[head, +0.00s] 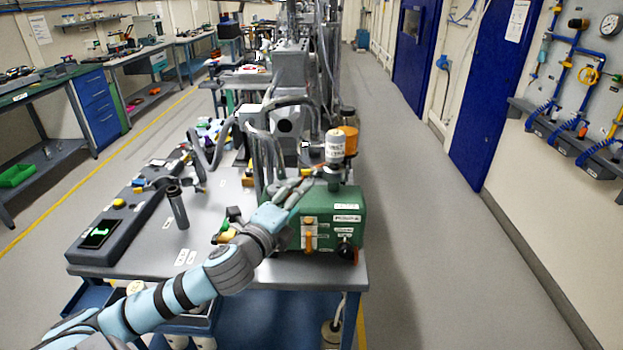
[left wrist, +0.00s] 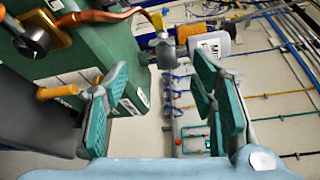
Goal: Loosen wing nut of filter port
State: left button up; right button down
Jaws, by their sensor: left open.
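A green pump-like box (head: 333,214) stands at the front right corner of the bench. On top of it is a grey metal port fitting (head: 333,178), below a white labelled canister (head: 338,146). My left gripper (head: 301,187) is over the top of the box, just left of the fitting. In the left wrist view my left gripper (left wrist: 160,100) is open with nothing between its pads. The grey fitting (left wrist: 163,50) shows beyond the gap, apart from the fingers, with the white canister (left wrist: 208,40) beside it. I cannot clearly make out the wing nut. My right gripper is not in view.
A copper pipe (left wrist: 95,17) runs across the box top to the fitting. An amber bottle (head: 348,132) stands behind the canister. Grey hoses (head: 262,148) rise close left of the box. A dark cylinder (head: 178,208) stands on the bench. The aisle at right is clear.

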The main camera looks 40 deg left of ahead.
aim_at(315, 177)
pick_arm(q)
jog(key=x, duration=0.9)
jog(key=shift+w+r, duration=0.1)
jog(key=shift+w, duration=0.05)
jog(key=shift+c, duration=0.4)
jog(key=c, duration=1.1)
jog(key=shift+n+t+p, duration=0.3)
jog(key=shift+n+t, duration=0.1)
jog(key=shift+n, duration=0.4)
jog(key=shift+c, duration=0.2)
jog(key=o, duration=1.2)
